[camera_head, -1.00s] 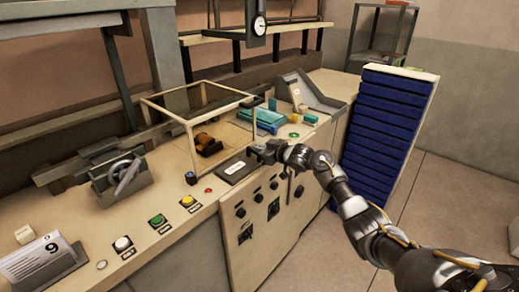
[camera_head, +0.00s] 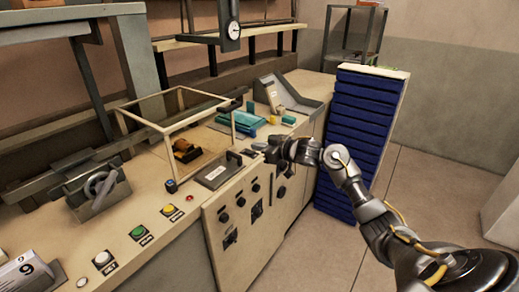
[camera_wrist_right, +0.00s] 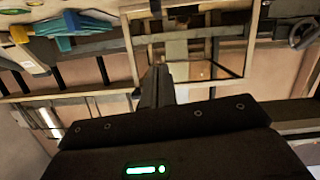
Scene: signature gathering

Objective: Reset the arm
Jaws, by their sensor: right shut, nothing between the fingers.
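My right arm comes in from the lower right in the head view. Its gripper (camera_head: 262,149) is beside the bench's front edge, near a dark plate with a white label (camera_head: 215,175). In the right wrist view the gripper fingers (camera_wrist_right: 158,80) are together with nothing between them. Whether the gripper touches the bench is hard to tell. My left gripper does not show.
The bench holds a framed clear box (camera_head: 168,124) with an orange-brown object (camera_head: 186,150), coloured buttons (camera_head: 138,233), a teal object (camera_head: 240,122) and a grey sloped holder (camera_head: 285,96). A blue drawer stack (camera_head: 350,150) stands close behind my right arm. Open floor lies at right.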

